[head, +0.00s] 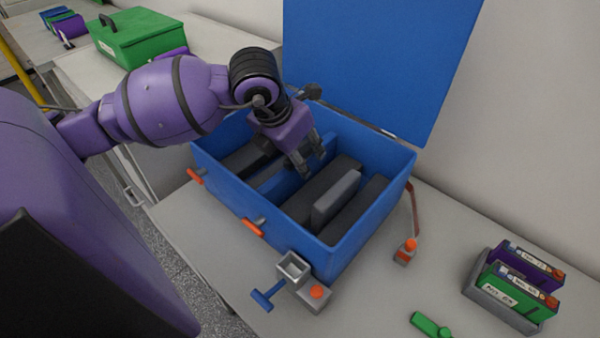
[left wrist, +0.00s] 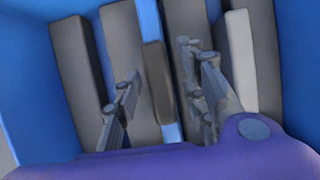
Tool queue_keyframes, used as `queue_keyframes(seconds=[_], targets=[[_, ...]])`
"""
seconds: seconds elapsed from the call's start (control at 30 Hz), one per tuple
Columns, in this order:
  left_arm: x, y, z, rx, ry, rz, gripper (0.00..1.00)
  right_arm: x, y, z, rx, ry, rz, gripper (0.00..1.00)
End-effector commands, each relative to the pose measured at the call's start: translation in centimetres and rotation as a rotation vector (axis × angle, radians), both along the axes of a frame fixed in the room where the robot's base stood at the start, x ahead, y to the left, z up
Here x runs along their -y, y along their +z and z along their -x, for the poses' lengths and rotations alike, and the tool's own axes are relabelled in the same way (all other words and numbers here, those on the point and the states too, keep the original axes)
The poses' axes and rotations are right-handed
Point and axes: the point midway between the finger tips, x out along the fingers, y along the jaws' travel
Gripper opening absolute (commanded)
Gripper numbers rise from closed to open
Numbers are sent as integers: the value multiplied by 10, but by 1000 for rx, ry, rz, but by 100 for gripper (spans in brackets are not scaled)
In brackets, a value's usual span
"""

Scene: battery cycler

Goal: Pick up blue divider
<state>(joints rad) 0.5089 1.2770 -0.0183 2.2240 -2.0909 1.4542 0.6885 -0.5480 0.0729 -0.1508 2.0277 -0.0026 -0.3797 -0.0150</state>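The blue divider (left wrist: 149,22) shows as a thin upright blue strip inside the blue box, between dark grey slabs. A brown-grey piece (left wrist: 156,80) covers part of its side. My left gripper (head: 308,160) is inside the open blue box (head: 290,238), pointing down. In the left wrist view my left gripper (left wrist: 165,98) is open, with one finger on each side of the divider and a gap between. Whether the fingers touch anything is unclear. My right gripper is not in view.
Dark grey slabs (head: 371,208) and a lighter grey block (head: 337,198) stand in the box. Its raised lid (head: 380,60) is behind. Orange-handled latches (head: 254,228), a blue T-handle tool (head: 268,295) and a holder with cartridges (head: 505,300) are around it. A green case (head: 140,38) stands at back left.

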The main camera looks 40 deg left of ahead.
Motion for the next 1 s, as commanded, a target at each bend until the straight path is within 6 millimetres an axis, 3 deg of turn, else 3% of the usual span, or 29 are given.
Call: queue_keyframes(seconds=[0.03,0.27,0.77,1.0], targets=[[0,0,0,0,0,0,28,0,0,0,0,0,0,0],[0,0,0,0,0,0,0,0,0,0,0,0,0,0],[0,1,0,2,0,0,0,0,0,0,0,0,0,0],[-1,18,-1,5,1,-1,0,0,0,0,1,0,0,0]])
